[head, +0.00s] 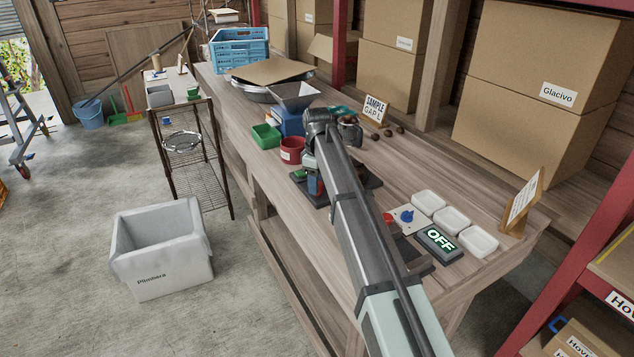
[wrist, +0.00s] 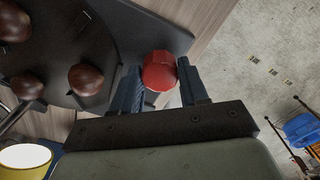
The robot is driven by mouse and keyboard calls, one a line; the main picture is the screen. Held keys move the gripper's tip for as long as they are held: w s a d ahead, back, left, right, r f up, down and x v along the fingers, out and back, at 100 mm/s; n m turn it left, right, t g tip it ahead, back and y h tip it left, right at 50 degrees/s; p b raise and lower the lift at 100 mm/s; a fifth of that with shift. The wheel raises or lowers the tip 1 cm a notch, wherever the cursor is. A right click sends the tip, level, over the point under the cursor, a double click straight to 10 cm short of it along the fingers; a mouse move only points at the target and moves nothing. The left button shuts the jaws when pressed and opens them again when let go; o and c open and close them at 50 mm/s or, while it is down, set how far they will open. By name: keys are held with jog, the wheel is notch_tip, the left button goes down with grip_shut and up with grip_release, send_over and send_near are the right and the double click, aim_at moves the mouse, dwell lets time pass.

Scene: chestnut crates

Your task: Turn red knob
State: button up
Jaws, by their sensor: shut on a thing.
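The red knob (wrist: 160,72) sits between the two fingers of my gripper (wrist: 159,84) in the wrist view. The fingers are shut on its sides. The knob is at the edge of a dark plate (wrist: 175,38). In the head view my gripper points down over the black base (head: 366,184) on the workbench, and my arm hides much of that spot. The knob's pointer or marking cannot be made out.
A dark disc with several chestnuts (wrist: 82,79) lies left of the knob. On the bench, an OFF display (head: 439,241), a blue knob (head: 407,216) and white trays (head: 451,220) stand at right.

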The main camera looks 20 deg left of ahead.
jog(key=m, duration=0.5)
jog(key=shift+m, duration=0.3)
jog(key=m, duration=0.5)
dwell(0.4)
jog(key=o, duration=1.1)
jog(key=shift+c, duration=0.2)
notch_tip(320, 180, up, 14)
jog(key=shift+f, duration=0.15)
